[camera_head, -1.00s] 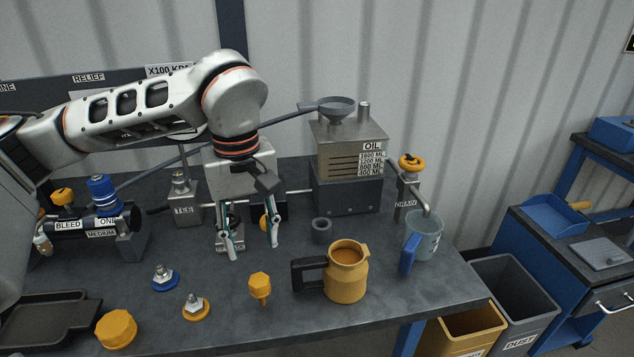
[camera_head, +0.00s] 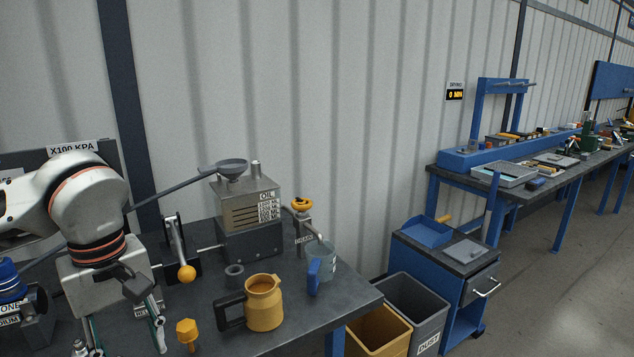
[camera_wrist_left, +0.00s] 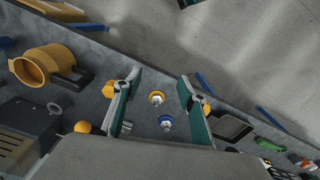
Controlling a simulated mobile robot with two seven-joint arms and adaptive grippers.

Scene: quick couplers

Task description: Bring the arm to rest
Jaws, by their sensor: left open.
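My left arm comes in from the left in the head view. Its gripper (camera_head: 124,335) hangs pointing down above the left part of the dark bench (camera_head: 350,306). In the left wrist view the two fingers (camera_wrist_left: 158,88) are spread apart with nothing between them. The fingertips are partly cut off by the lower edge of the head view. My right gripper is not in view.
A yellow jug (camera_head: 265,304), a yellow-headed plug (camera_head: 187,330), a grey ring (camera_head: 234,276) and an oil tank (camera_head: 250,215) stand right of the gripper. A clear jug (camera_head: 321,262) is near the bench's right end. Yellow (camera_head: 378,333) and grey bins stand beyond it.

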